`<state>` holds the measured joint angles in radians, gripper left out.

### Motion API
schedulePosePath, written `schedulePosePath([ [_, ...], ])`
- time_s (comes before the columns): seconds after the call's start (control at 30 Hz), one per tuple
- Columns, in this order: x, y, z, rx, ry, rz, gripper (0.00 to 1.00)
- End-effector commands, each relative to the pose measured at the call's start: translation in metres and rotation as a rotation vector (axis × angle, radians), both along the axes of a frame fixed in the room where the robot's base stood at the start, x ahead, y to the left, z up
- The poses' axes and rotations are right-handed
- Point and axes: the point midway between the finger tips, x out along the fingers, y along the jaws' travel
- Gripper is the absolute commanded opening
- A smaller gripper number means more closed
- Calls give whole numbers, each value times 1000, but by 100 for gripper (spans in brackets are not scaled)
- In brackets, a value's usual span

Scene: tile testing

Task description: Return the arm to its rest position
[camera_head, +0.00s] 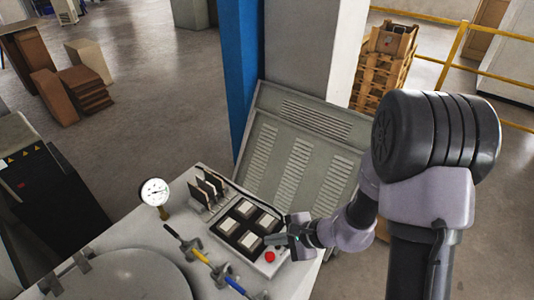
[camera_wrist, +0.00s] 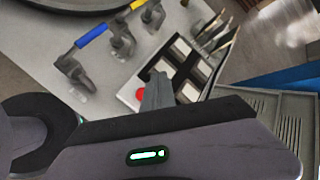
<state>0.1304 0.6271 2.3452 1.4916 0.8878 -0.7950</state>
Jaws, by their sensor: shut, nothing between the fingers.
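My gripper (camera_head: 279,239) is over the right end of the light bench, beside a dark tray (camera_head: 232,237) that holds several pale square tiles (camera_head: 249,242). It is shut, with nothing visible between its fingers. In the wrist view the shut fingers (camera_wrist: 157,90) point toward the tray's near edge, next to the red button (camera_wrist: 140,94). Whether the fingertips touch the tray or only hover near it I cannot tell. My arm reaches in from the right of the head view.
A dial gauge (camera_head: 155,192), a rack of dark plates (camera_head: 207,190) and clamps with blue and yellow handles (camera_head: 196,255) stand on the bench (camera_head: 185,218). A grey louvred panel (camera_head: 296,150) leans behind it, against a pillar (camera_head: 305,45). Open floor lies behind left.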

Motion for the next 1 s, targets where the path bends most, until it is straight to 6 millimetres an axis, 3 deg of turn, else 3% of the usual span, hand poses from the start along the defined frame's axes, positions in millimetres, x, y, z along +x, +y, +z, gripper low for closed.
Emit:
schedulePosePath([
  [0.07,-3,7,35,-10,-54,69,0],
  [0.1,-9,11,63,-27,-95,134,0],
  [0.17,-29,16,108,-80,-164,251,0],
  [0.23,-61,15,154,-179,-240,383,0],
  [0.3,-94,2,186,-316,-309,486,0],
  [0.4,-131,-25,216,-528,-393,563,0],
  [0.5,-154,-52,235,-705,-455,577,0],
  [0.63,-165,-73,247,-828,-494,564,0],
  [1.0,-167,-77,248,-847,-498,561,0],
])
